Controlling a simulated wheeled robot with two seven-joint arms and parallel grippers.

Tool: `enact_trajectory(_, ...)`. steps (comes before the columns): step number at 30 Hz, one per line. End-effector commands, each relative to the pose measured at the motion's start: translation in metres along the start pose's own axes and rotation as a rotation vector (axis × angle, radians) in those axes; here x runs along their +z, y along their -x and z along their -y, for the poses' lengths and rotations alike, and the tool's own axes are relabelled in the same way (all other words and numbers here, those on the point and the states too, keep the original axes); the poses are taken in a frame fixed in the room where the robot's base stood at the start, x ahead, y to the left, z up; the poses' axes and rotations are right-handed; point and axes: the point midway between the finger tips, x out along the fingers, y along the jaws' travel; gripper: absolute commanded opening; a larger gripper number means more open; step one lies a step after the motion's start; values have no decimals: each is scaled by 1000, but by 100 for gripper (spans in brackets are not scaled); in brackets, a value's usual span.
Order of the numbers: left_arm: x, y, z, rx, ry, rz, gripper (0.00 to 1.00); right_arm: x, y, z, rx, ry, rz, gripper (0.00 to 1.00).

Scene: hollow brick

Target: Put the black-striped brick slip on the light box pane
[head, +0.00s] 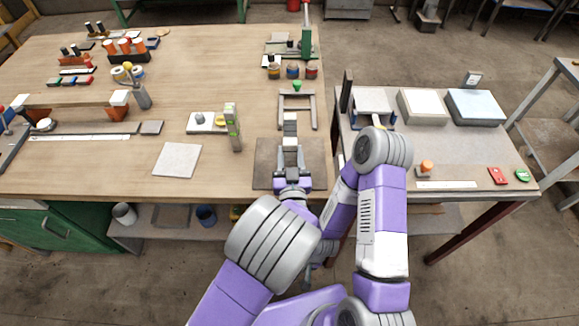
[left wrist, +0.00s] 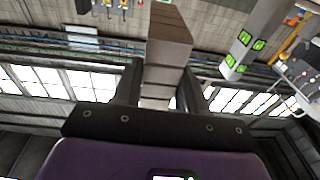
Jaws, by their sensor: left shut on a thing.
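My left gripper (head: 291,165) is shut on a long narrow slip (head: 290,127) with dark bands, held over the dark brown mat at the front of the wooden table. In the left wrist view the slip (left wrist: 168,45) looks brown-grey with thin dark lines and stands up between the two dark fingers (left wrist: 163,90). On the right table stand a white box (head: 423,106) and a box with a pale bluish top (head: 475,106); I cannot tell for certain which has the light box pane.
The mat (head: 262,178) lies below the left gripper. A green-marked post (head: 232,128) and a pale square slab (head: 177,160) stand to its left. A grey frame (head: 312,112) and several small jars lie behind. An orange-topped item (head: 426,167) stands on the right table.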

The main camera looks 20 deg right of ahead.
Motion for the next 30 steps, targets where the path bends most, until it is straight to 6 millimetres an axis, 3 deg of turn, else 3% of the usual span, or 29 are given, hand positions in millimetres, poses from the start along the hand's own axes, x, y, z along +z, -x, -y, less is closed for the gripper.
enact_trajectory(13,51,5,0,0,0,-2,0,-1,-16,-6,0,0,0,71)
enact_trajectory(25,55,5,0,0,3,-3,0,-1,-20,-8,0,0,0,71)
enact_trajectory(26,56,6,1,0,2,0,43,-1,-20,-8,0,0,0,71)
enact_trajectory(30,55,6,1,0,2,0,65,-1,-19,-7,0,0,0,71)
